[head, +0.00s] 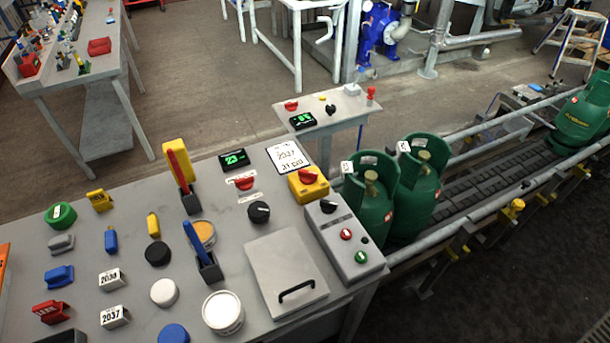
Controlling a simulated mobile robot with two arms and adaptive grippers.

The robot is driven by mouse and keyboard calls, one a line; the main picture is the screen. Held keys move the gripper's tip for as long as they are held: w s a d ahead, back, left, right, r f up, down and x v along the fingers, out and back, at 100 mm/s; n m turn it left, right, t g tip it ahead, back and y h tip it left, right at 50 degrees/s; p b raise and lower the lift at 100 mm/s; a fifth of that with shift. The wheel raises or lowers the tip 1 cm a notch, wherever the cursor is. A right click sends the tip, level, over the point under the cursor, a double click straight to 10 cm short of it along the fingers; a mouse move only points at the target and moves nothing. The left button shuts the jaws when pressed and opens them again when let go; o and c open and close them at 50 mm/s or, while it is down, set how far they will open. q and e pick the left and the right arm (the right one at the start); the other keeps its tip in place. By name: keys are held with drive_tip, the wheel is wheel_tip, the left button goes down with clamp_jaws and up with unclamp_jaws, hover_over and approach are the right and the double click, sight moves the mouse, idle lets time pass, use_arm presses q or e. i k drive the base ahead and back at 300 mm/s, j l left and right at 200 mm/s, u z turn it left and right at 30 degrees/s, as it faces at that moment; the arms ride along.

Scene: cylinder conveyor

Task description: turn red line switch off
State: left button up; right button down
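Several red switches show in the head view, and I cannot tell which one is the red line switch. A tall red lever (178,165) stands upright, tilted a little left, in a dark base on the grey control table. A red rotary knob (245,183) sits below a green display reading about 23. Another red rotary knob (308,175) sits on a yellow box (317,191) at the table's right edge. A blue lever (196,239) stands tilted in a dark base, nearer to me. Neither of my grippers is in view.
The grey table (230,225) also holds a black knob (259,211), a grey button box (345,244), a lidded panel (285,272) and several small blocks and jars. Green gas cylinders (375,205) stand on the conveyor (480,195) to the right. A smaller console (325,112) stands behind.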

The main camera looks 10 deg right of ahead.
sight(307, 177)
drive_tip(key=l+u, duration=0.75)
drive_tip(key=k+l+u, duration=0.15)
drive_tip(key=l+u, duration=0.25)
